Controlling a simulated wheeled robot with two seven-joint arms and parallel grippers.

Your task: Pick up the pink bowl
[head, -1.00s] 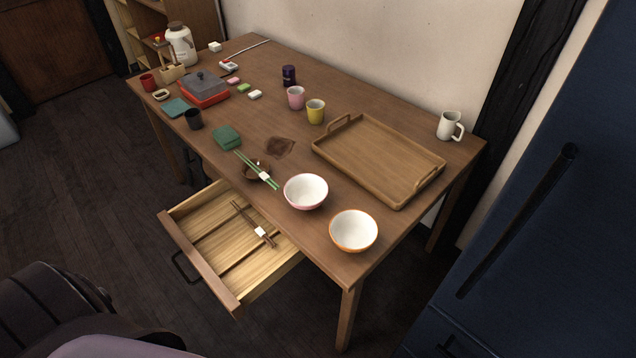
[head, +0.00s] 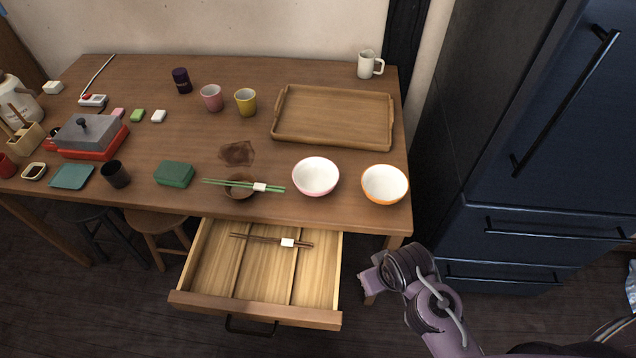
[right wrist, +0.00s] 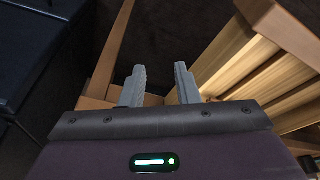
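The pink bowl (head: 316,178), white inside with a pink outside, stands upright near the front edge of the table, left of an orange-rimmed bowl (head: 385,184). My right arm comes in at the lower right of the head view, in front of the table's right front corner. Its gripper end (head: 371,281) is below and to the right of the pink bowl, apart from it. In the right wrist view my right gripper (right wrist: 160,84) has its two fingers spread with nothing between them. The pink bowl is not in the right wrist view. My left gripper is not in view.
An open drawer (head: 265,265) with brown chopsticks juts out below the table front. Green chopsticks (head: 244,186) lie across a small brown bowl left of the pink bowl. A wooden tray (head: 335,118) lies behind. A dark blue fridge (head: 540,130) stands at right.

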